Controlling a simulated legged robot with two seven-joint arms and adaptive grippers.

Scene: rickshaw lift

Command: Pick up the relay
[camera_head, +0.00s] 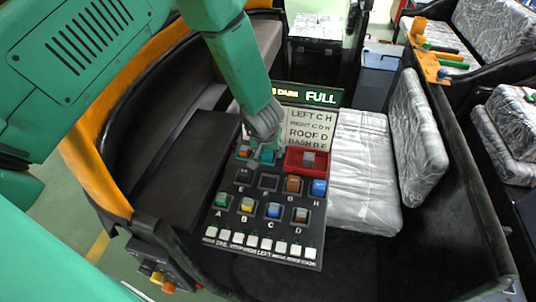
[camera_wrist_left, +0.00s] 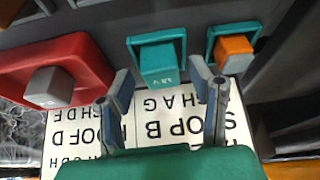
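The task does not say which relay is meant. A teal relay (camera_wrist_left: 160,62) sits in a teal socket and also shows in the head view (camera_head: 269,158). An orange relay (camera_wrist_left: 235,47) in a teal socket stands beside it. A grey relay (camera_wrist_left: 50,87) sits in a red tray (camera_wrist_left: 92,62); the tray also shows in the head view (camera_head: 294,161). My left gripper (camera_wrist_left: 160,77) is open and empty, its fingertips on either side of the teal relay in the wrist view. Contact cannot be told. My right gripper is not in view.
A black panel (camera_head: 240,225) carries labelled sockets with several coloured relays and a row of white switches (camera_head: 265,244). A printed label sheet (camera_head: 307,128) stands behind it. A silver seat (camera_head: 362,170) is to the right, with the orange vehicle rim (camera_head: 85,130) on the left.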

